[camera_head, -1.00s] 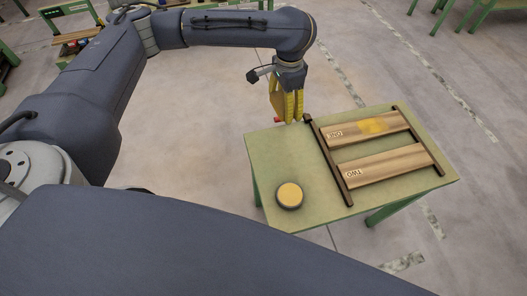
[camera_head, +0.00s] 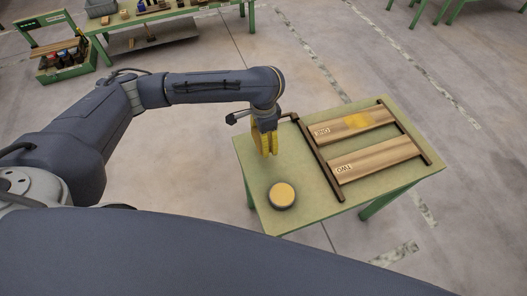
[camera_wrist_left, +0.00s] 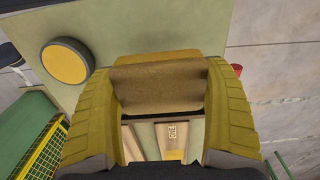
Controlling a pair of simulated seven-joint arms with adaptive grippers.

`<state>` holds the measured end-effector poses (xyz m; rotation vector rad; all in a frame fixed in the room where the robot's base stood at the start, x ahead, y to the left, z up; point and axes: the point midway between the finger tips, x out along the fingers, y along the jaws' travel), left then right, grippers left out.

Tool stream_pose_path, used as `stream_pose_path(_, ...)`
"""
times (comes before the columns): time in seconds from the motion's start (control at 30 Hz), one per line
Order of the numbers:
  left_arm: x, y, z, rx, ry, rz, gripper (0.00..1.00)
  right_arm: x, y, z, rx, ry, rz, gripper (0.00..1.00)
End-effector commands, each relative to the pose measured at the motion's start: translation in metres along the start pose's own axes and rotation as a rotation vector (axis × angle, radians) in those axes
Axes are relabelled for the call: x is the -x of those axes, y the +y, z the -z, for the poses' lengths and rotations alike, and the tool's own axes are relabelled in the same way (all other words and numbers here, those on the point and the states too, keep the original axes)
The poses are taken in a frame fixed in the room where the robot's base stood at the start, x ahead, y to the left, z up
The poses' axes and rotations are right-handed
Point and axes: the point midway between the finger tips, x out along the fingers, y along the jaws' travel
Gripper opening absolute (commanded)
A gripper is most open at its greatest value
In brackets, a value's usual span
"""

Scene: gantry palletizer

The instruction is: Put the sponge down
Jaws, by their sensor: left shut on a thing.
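My left gripper (camera_head: 265,142), with ribbed yellow fingers, hangs above the left part of the green table (camera_head: 262,172), pointing down. In the left wrist view its fingers (camera_wrist_left: 160,98) are shut on the sponge (camera_wrist_left: 158,88), a tan-brown block with a yellow strip along its far edge. The sponge is hard to make out between the fingers in the head view. It appears to be held above the table; the exact gap cannot be told. My right gripper is not in view.
A round tin with a yellow top (camera_head: 282,195) stands near the table's front left; it also shows in the left wrist view (camera_wrist_left: 66,62). A dark rack with wooden boards marked ONE (camera_head: 340,128) and TWO (camera_head: 375,157) fills the right. Yellow stains the ONE board.

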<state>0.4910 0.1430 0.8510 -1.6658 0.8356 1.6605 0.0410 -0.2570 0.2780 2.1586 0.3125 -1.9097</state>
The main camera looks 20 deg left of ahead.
Motion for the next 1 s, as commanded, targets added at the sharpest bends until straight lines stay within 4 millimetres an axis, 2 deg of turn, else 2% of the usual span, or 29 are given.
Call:
stream_pose_path(0.1, -0.022, 0.001, -0.001, 0.002, -0.002, -0.004, 0.58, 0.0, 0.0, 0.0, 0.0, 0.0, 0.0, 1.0)
stream_pose_path(0.3, -0.044, 0.001, 0.0, 0.001, -0.001, -0.003, 0.58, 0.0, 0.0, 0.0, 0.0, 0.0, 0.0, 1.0)
stream_pose_path(0.57, -0.053, 0.0, 0.0, 0.001, 0.0, -0.002, 0.58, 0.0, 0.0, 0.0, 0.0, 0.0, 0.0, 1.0)
stream_pose_path(0.87, -0.085, 0.001, -0.001, 0.003, -0.001, -0.003, 0.58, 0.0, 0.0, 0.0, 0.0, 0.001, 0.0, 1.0)
stream_pose_path(1.0, -0.088, 0.0, 0.0, 0.0, 0.001, 0.0, 0.58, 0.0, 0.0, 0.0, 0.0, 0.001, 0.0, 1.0)
